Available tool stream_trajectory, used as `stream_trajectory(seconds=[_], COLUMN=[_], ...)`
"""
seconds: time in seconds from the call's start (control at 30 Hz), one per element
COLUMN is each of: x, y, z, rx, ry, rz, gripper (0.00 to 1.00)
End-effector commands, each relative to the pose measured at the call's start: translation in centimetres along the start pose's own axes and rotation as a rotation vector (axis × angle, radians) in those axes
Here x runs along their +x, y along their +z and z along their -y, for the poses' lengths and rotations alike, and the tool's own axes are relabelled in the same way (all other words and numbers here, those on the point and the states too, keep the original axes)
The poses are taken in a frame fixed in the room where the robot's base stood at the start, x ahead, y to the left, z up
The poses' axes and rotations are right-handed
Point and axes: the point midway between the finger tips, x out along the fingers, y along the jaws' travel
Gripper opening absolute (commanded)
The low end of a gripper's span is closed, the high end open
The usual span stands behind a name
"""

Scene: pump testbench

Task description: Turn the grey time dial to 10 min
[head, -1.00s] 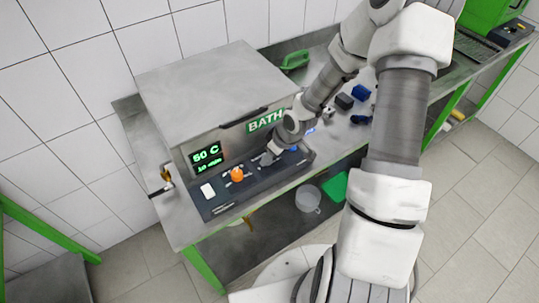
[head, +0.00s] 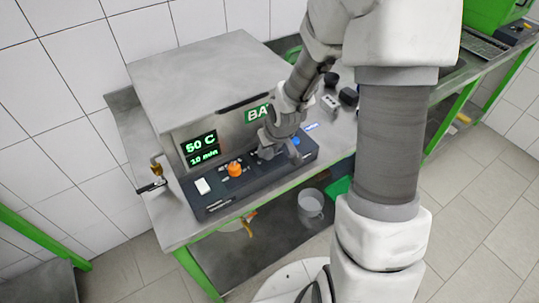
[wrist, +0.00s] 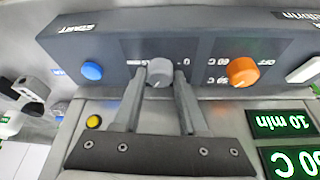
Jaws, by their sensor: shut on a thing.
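The grey time dial (wrist: 159,72) sits on the dark front panel (wrist: 120,50) of the bath, with a pale pointer mark on its face. My gripper (wrist: 160,82) is shut on the dial, one finger on each side; the gripper (head: 267,150) hides the dial in the head view. The green display (head: 202,148) reads 50 C and 10 min. It also shows upside down in the wrist view (wrist: 283,122).
An orange knob (head: 235,169) and a white switch (head: 203,186) are left of my gripper in the head view. A blue button (head: 296,141) is on its right. A small brass valve (head: 155,172) stands at the bench's left end.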

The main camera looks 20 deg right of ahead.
Motion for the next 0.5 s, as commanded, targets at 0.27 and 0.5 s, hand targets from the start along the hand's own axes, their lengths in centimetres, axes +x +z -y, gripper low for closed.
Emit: stream_trajectory(seconds=[0.27,0.5], x=[0.03,-0.06], y=[-0.01,-0.02], z=[0.08,0.07], rx=[0.051,0.056], ry=[0.022,0.023], rz=[0.0,0.001], gripper=[0.0,0.0])
